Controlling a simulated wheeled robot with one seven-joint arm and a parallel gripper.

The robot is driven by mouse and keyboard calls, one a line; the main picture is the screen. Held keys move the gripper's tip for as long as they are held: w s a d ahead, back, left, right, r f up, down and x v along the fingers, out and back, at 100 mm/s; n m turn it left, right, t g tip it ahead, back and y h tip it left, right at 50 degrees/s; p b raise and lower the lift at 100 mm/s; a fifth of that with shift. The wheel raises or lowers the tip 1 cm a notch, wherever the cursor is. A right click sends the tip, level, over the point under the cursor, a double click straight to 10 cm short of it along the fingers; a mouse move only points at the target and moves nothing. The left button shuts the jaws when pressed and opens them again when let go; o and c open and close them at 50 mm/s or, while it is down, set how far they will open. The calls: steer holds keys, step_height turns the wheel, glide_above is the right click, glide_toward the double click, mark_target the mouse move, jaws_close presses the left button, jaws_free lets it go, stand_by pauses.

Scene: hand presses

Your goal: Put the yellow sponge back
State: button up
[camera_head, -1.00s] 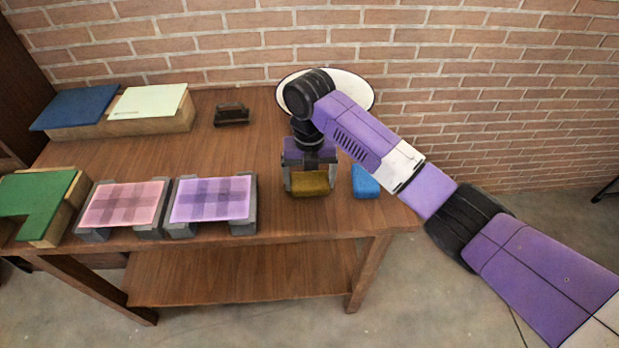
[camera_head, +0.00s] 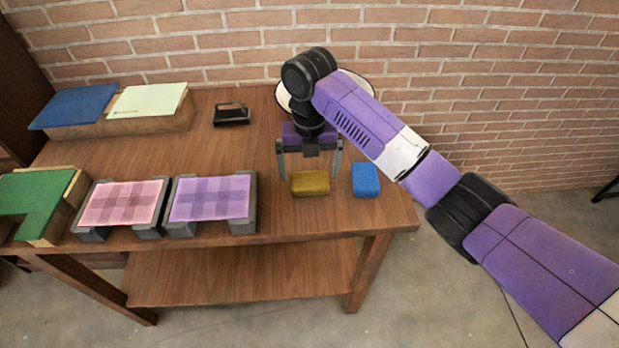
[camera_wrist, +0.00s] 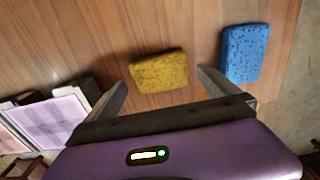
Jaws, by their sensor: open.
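The yellow sponge (camera_head: 310,183) lies flat on the wooden table, near its front right part. It also shows in the wrist view (camera_wrist: 159,72), just beyond the fingertips and between their lines. My gripper (camera_head: 309,176) is open and empty, with its fingers spread wider than the sponge and raised behind it. In the wrist view the two fingers of my gripper (camera_wrist: 162,78) stand apart on either side, not touching the sponge. A blue sponge (camera_head: 366,180) lies to the right of the yellow one, with a narrow gap of bare table between them.
The table (camera_head: 270,215) has its right edge just past the blue sponge. Two grey stands hold a pink checked cloth (camera_head: 124,203) and a purple checked cloth (camera_head: 210,198) to the left. A dark hand press (camera_head: 231,114) stands behind. A white round plate (camera_head: 357,84) is partly hidden by my arm.

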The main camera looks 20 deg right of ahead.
mark_target(309, 179)
step_height(309, 179, up, 8)
steer(key=shift+r, duration=0.25)
stand_by(0.5)
